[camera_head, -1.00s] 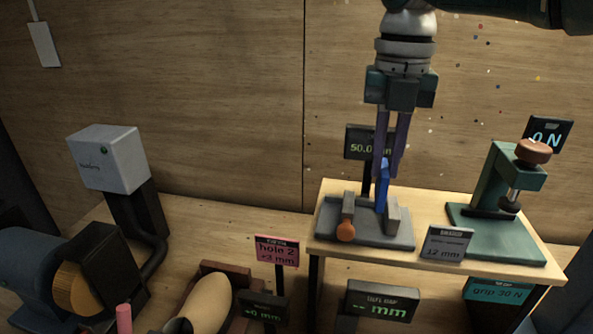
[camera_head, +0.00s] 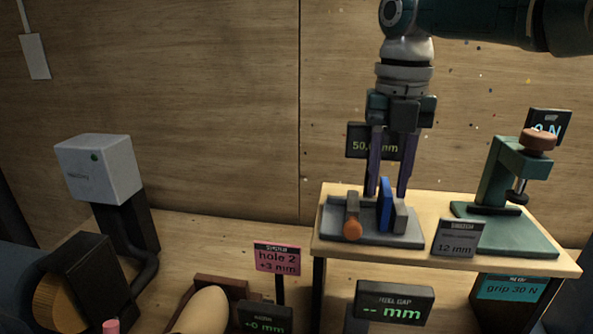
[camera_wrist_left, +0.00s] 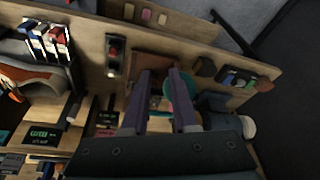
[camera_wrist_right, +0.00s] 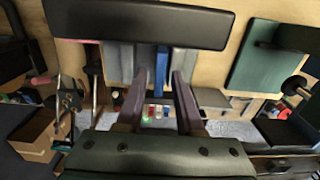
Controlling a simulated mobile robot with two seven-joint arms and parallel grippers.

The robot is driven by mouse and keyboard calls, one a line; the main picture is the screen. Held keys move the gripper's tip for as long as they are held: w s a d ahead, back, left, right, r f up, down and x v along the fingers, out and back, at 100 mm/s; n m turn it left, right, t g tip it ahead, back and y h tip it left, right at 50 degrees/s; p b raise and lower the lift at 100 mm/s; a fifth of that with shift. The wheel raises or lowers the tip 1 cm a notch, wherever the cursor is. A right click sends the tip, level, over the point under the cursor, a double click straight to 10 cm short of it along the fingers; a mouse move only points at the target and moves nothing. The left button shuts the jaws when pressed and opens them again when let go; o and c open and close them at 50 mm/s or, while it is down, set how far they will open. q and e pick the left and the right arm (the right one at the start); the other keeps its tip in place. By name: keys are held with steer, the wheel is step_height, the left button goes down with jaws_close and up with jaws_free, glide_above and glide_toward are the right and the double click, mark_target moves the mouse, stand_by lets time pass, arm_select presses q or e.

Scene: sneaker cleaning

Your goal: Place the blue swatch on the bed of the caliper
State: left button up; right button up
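The blue swatch (camera_head: 386,204) stands upright on the grey caliper bed (camera_head: 338,231), between the caliper's left jaw with the orange knob (camera_head: 353,229) and its right grey jaw (camera_head: 400,215). It is close to the right jaw; whether they touch I cannot tell. My right gripper (camera_head: 388,188) is above it with fingers spread apart, one on each side, not closed on it. In the right wrist view the swatch (camera_wrist_right: 161,70) lies beyond the two open fingers. My left gripper (camera_wrist_left: 157,85) is open and empty in the left wrist view; it is not in the head view.
A green press (camera_head: 500,190) with a brown knob stands right of the caliper on the same wooden stand (camera_head: 450,205). Behind is a 50.0 mm display (camera_head: 358,141). A swatch label (camera_head: 458,239) and heel gap display (camera_head: 394,302) stand in front. A shoe last (camera_head: 203,311) is lower left.

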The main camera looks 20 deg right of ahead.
mark_target(386, 186)
steer(key=shift+o, duration=0.3)
steer(key=shift+r, duration=0.1)
steer(key=shift+r, duration=0.2)
step_height(386, 186, up, 12)
steer(key=f+p, duration=0.1)
steer(key=p, duration=1)
steer(key=s+a+f+m+y, duration=0.1)
steer(key=s+a+f+m, duration=0.9)
steer(key=s+a+f, duration=0.4)
steer(key=s+d+r+m+t, duration=0.1)
steer(key=s+d+r+m, duration=0.1)
steer(key=s+m, duration=0.4)
steer(key=s+d+r+m+t, duration=0.2)
steer(key=s+m, duration=0.5)
steer(key=m, duration=0.4)
steer(key=shift+r+m+t+h, duration=0.3)
steer(key=shift+r+m+h, duration=0.1)
steer(key=shift+r, duration=0.2)
